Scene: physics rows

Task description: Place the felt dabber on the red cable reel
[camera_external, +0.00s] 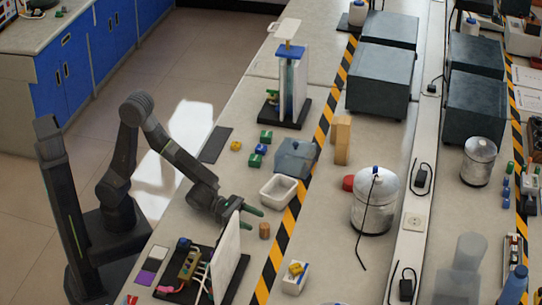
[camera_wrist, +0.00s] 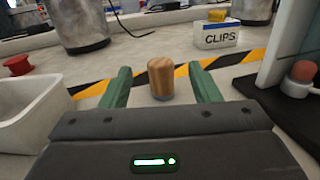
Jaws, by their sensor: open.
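The felt dabber looks to be the small wooden cylinder with a grey bottom band (camera_wrist: 161,78). It stands upright on the bench and shows in the external view (camera_external: 265,230). My gripper (camera_wrist: 162,90) is open, its green fingers low on either side of the dabber, which stands near the fingertips. No grip on it shows. In the external view my gripper (camera_external: 258,221) is low over the bench. The red cable reel looks to be the short red round thing (camera_external: 348,183) left of a metal canister; the wrist view shows it at the far left (camera_wrist: 18,65). Its top looks bare.
A white open bin (camera_external: 279,190) stands close to my gripper. A white panel on a dark base (camera_external: 227,258) stands on the other side. A CLIPS box (camera_wrist: 216,36) and the metal canister (camera_external: 375,200) stand beyond the striped tape (camera_external: 290,219).

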